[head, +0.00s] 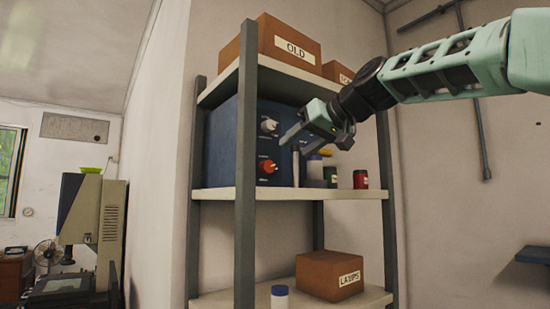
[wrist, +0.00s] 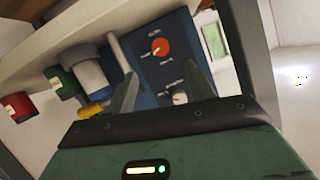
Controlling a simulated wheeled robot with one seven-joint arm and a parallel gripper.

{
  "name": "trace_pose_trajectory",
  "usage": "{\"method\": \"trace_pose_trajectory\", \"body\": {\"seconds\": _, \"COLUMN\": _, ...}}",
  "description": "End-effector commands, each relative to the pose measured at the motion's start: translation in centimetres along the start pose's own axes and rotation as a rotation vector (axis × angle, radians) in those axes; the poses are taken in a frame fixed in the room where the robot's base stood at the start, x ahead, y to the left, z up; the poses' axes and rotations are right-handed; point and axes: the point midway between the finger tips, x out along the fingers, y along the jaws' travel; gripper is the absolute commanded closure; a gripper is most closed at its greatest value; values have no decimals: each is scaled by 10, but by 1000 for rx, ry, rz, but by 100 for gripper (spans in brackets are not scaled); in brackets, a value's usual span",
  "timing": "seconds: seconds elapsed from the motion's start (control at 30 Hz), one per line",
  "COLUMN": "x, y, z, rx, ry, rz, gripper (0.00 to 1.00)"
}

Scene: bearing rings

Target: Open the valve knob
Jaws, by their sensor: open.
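A dark blue box (head: 228,145) stands on the middle shelf, and its front panel carries a white-grey knob (head: 269,126) above an orange-red knob (head: 267,167). The panel labels are too small to read, so I cannot tell which knob is the valve. My gripper (head: 290,142) is open and empty in front of the panel, to the right of the knobs. In the tilted wrist view, the orange knob (wrist: 160,47) shows beyond and between the fingers. The white-grey knob (wrist: 180,98) is lower, near the right finger and partly hidden by the gripper body.
A shelf post (head: 245,150) stands just left of the knobs. A carton marked OLD (head: 290,42) is above.

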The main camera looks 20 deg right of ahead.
Motion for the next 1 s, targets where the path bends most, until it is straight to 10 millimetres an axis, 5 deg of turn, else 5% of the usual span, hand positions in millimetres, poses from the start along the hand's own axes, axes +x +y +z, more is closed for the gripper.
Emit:
{"method": "trace_pose_trajectory", "body": {"seconds": 0.3, "x": 65, "y": 0, "z": -2, "rx": 3, "ry": -5, "rz": -1, "gripper": 47}}
{"method": "trace_pose_trajectory", "body": {"seconds": 0.5, "x": 91, "y": -1, "z": -2, "rx": 1, "ry": -2, "rz": -1, "gripper": 47}}
{"method": "trace_pose_trajectory", "body": {"seconds": 0.93, "x": 101, "y": 0, "z": 0, "rx": 1, "ry": 0, "rz": 0, "gripper": 47}}
{"method": "trace_pose_trajectory", "body": {"seconds": 1.0, "x": 101, "y": 0, "z": 0, "rx": 1, "ry": 0, "rz": 0, "gripper": 63}}
